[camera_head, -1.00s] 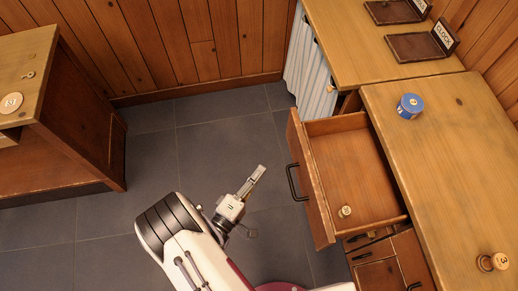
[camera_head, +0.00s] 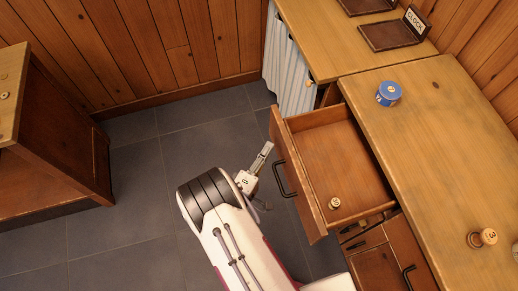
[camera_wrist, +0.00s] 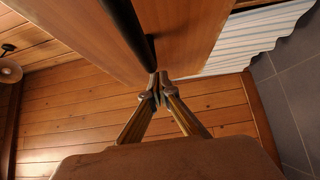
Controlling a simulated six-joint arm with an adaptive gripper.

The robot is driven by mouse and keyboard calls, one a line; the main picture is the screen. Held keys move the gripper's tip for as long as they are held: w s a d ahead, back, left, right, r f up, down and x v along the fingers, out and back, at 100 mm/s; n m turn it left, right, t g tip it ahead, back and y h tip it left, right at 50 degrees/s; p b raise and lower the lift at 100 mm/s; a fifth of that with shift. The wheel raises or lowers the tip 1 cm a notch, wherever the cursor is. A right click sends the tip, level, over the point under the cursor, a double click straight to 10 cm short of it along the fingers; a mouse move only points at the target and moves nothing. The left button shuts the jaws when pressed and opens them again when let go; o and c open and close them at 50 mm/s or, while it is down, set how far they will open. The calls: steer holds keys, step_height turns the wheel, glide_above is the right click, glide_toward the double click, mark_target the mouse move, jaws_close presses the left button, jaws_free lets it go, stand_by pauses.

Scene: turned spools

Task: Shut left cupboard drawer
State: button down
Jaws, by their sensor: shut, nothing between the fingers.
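The left cupboard drawer (camera_head: 340,160) stands pulled well out of the cupboard in the head view. Its front panel (camera_head: 297,180) carries a dark bar handle (camera_head: 285,179). A small turned spool (camera_head: 334,203) lies inside, near the front corner. My gripper (camera_head: 267,147) is shut and empty, just left of the drawer front and near its handle. In the wrist view my fingertips (camera_wrist: 158,80) meet close to the drawer front (camera_wrist: 180,35) and the dark handle (camera_wrist: 128,25). I cannot tell whether they touch.
The cupboard top (camera_head: 430,130) holds a blue tin (camera_head: 389,93) and a spool marked 3 (camera_head: 482,238). A second cupboard door (camera_head: 380,270) is below the drawer. A striped curtain (camera_head: 290,65) hangs behind. Grey floor (camera_head: 130,220) is clear to the left.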

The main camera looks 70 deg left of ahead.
steer(key=shift+w, duration=0.6)
steer(key=shift+w, duration=0.15)
steer(key=w, duration=2.4)
steer(key=shift+w, duration=0.15)
steer(key=shift+w+d, duration=0.1)
steer(key=shift+w, duration=0.2)
steer(key=shift+w+r, duration=0.1)
steer(key=shift+w, duration=0.05)
steer(key=s, duration=0.5)
glide_above(315, 166)
steer(key=x, duration=0.2)
steer(key=shift+v, duration=1)
